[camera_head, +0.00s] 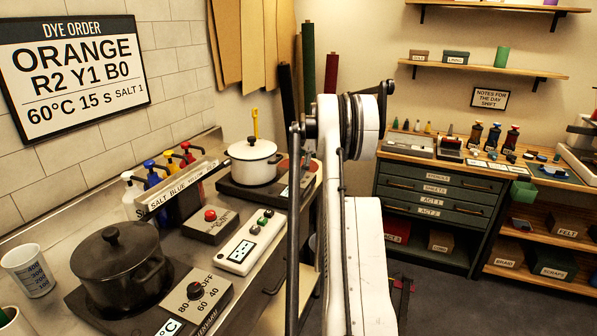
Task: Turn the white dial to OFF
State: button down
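No dial that is plainly white shows in the head view. At the front left, a beige control box (212,304) is marked OFF, 40, 60 and 80. Farther back, a white pot (252,163) stands on a dark hot plate (238,192). The controls at that plate's right end are small and partly hidden by my arm. My arm rises through the middle of the view, but my gripper is not visible.
A box with a red button (210,216) and a panel with coloured buttons (250,246) lie between the pots. A measuring cup (29,272) is at the left. Dark drawers (440,203) stand across the floor.

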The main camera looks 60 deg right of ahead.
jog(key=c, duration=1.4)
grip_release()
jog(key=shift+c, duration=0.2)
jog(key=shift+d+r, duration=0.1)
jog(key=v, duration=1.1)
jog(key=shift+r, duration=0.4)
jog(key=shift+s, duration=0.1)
